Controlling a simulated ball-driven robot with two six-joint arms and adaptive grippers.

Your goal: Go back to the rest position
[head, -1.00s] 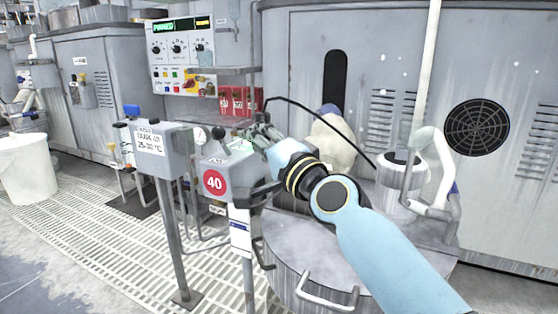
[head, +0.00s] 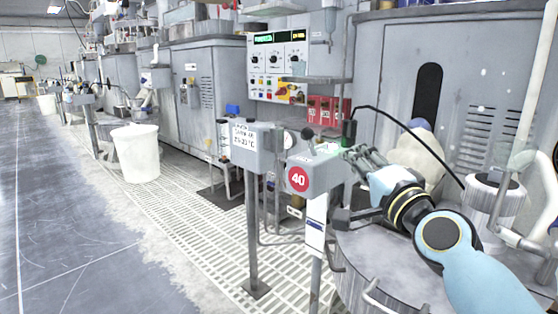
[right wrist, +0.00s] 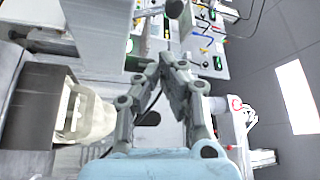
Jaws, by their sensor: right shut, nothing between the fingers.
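My right gripper (head: 352,154) is in the head view at right centre, beside the grey box with the red 40 disc (head: 298,179). Its fingers are shut and empty. The right wrist view shows the same gripper (right wrist: 174,62) with its fingertips together, in front of the control panel (right wrist: 205,50). My left gripper is in neither view.
A grey post box with a temperature label (head: 244,138) stands left of the 40 box. A round metal drum (head: 385,265) is below my right arm. A white bin (head: 136,153) stands farther left. The floor (head: 75,230) at the left is open.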

